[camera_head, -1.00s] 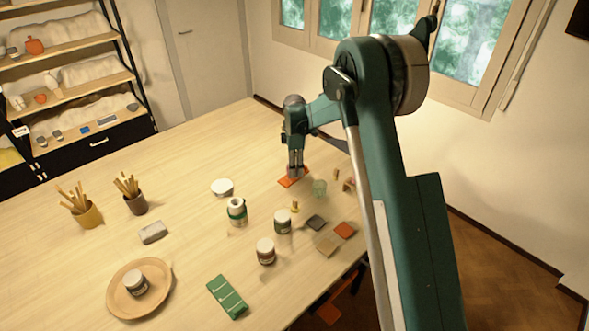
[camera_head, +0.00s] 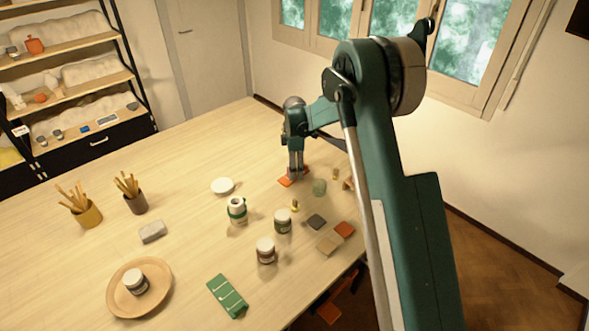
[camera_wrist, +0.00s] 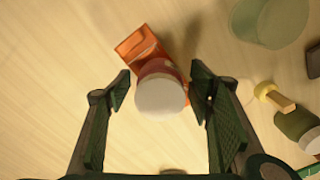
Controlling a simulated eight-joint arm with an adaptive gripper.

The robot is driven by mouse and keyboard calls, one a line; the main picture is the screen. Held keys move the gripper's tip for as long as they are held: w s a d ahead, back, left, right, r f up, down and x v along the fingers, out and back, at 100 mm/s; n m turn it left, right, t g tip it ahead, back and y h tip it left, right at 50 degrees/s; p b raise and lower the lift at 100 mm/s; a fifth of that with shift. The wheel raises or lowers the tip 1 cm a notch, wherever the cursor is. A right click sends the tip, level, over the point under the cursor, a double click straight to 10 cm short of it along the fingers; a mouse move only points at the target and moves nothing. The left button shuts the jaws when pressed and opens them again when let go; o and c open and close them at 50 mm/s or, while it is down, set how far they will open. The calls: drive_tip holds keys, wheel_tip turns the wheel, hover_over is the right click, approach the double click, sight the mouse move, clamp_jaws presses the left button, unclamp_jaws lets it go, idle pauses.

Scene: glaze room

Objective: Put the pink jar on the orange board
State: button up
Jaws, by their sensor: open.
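The pink jar (camera_wrist: 158,90), with a white lid and a dull pink body, shows in the wrist view between my two fingers. Its base overlaps the orange board (camera_wrist: 142,43), and it appears to stand upright on it. My gripper (camera_wrist: 161,84) is open, with a gap between the jar and each finger. In the head view my gripper (camera_head: 297,178) is low over the far right part of the table. The orange board (camera_head: 284,182) shows there beside the fingertips, partly covered. The jar is mostly hidden by the fingers in that view.
A translucent green jar (camera_head: 319,187) stands close right of my gripper. Flat tiles (camera_head: 330,243) lie at the right edge.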

drive_tip(key=shift+r, duration=0.1)
wheel_tip(320, 180, up, 12)
drive_tip(key=shift+r, duration=0.1)
idle(0.6)
idle(0.6)
drive_tip(key=s+d+r+m+t, duration=0.2)
drive_tip(key=s+d+r+m, duration=0.3)
drive_tip(key=s+d+r, duration=0.5)
drive_tip(key=s+d+r+m+t, duration=0.1)
drive_tip(key=s+d+r+m, duration=0.45)
drive_tip(key=s+r, duration=0.7)
drive_tip(key=s+d+f+m+t, duration=0.1)
drive_tip(key=s+d+f+m, duration=0.1)
drive_tip(key=s, duration=0.8)
drive_tip(key=s+d+f+m+t, duration=0.1)
drive_tip(key=s+d+m, duration=0.3)
drive_tip(key=s, duration=0.6)
drive_tip(key=s+d+f+m+t, duration=0.2)
drive_tip(key=s+d+f+m, duration=0.1)
drive_tip(key=s, duration=0.7)
drive_tip(key=shift+s+d+m, duration=0.15)
drive_tip(key=shift+d+m, duration=0.2)
drive_tip(key=shift+d, duration=0.5)
